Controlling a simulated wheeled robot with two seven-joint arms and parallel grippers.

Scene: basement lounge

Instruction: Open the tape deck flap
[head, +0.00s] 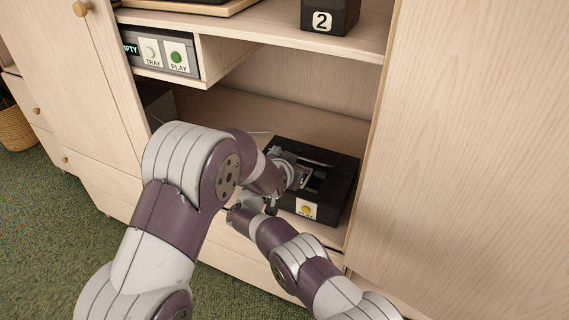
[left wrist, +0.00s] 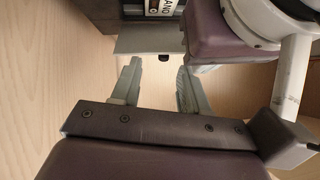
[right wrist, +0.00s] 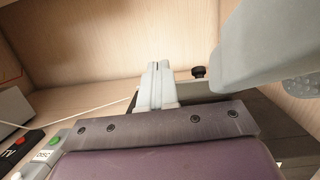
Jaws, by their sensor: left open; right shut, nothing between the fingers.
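The black tape deck (head: 341,172) lies on the lower shelf, with a yellow button (head: 306,208) on its front. In the left wrist view, a pale grey plate with a small dark knob (left wrist: 163,58) looks like the flap; its angle is unclear. My left gripper (left wrist: 157,85) is open, its fingers pointing towards that plate with nothing between them. My right gripper (right wrist: 155,70) is shut and empty. A dark knob (right wrist: 198,72) shows just right of its fingertips; I cannot tell whether they touch. In the head view, my arms cross in front of the deck and cover its left side.
The cabinet's right side panel (head: 465,130) stands close beside the deck. Above are a shelf with a black box marked 2 (head: 328,15) and a panel with TRAY and PLAY buttons (head: 163,53). Labelled buttons (right wrist: 42,155) and a pale cable (right wrist: 85,110) show in the right wrist view.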

